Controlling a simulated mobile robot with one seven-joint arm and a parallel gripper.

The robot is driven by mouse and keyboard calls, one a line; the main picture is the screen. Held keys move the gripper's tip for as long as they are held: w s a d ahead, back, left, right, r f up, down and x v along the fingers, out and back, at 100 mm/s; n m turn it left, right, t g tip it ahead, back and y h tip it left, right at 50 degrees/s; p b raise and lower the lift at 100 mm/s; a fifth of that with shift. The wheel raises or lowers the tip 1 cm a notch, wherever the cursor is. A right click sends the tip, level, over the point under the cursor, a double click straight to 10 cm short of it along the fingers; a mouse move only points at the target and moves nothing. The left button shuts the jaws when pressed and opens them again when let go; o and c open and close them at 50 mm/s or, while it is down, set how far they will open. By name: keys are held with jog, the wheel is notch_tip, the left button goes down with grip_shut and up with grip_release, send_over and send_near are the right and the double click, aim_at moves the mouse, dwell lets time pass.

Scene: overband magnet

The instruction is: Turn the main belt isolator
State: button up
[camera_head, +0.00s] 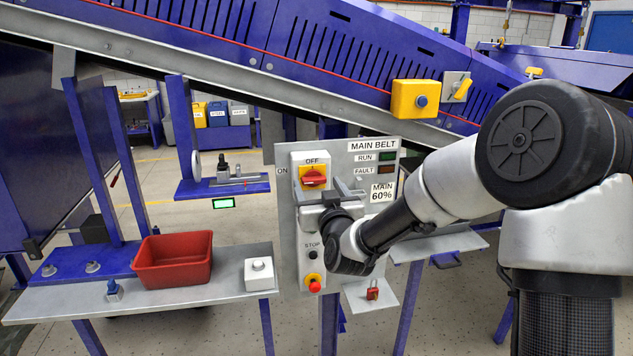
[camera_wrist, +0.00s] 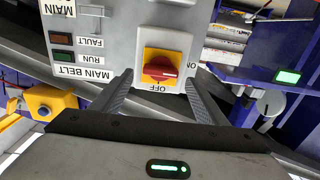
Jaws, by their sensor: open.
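The main belt isolator is a red rotary knob (camera_head: 314,178) on a yellow square plate, on the grey MAIN BELT panel (camera_head: 285,215), with OFF above it and ON to its left. In the wrist view the red knob (camera_wrist: 160,70) appears upside down, just beyond and between the fingertips. Its handle lies roughly horizontal in the head view, its marked end unclear. My gripper (camera_wrist: 158,84) is open, one finger on each side of the isolator's housing in the picture. In the head view my gripper (camera_head: 345,188) is in front of the panel, just below and right of the knob. Contact cannot be told.
Below the isolator are a black STOP button (camera_head: 313,255) and a red emergency button (camera_head: 314,284). A red padlock (camera_head: 373,290) lies on a small shelf. A red bin (camera_head: 173,260) and a white button box (camera_head: 259,273) stand on the left bench. The sloping conveyor runs above.

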aim_at(314, 180)
jog(key=shift+x, duration=1.1)
jog(key=c, duration=1.1)
jog(key=shift+o, duration=0.2)
